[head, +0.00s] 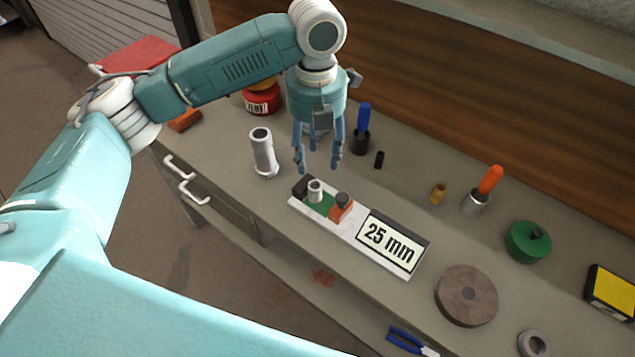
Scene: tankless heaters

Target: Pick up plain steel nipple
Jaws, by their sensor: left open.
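A short plain steel cylinder (315,190), which looks like the plain steel nipple, stands upright on the green part of a small rack (350,235) labelled "25 mm". My left gripper (318,164) points down with its fingers spread, in line with and above this cylinder in the head view. Nothing is between the fingers, and a gap shows between the fingertips and the cylinder. The exact height above it is hard to tell. My right gripper is out of view.
A taller steel tube (262,155) stands left of the rack. A dark knob on an orange block (341,205) sits close beside the cylinder. A black cup with a blue handle (361,140), a small black piece (379,160) and a brass piece (438,194) stand behind. A brown disc (466,296) lies right.

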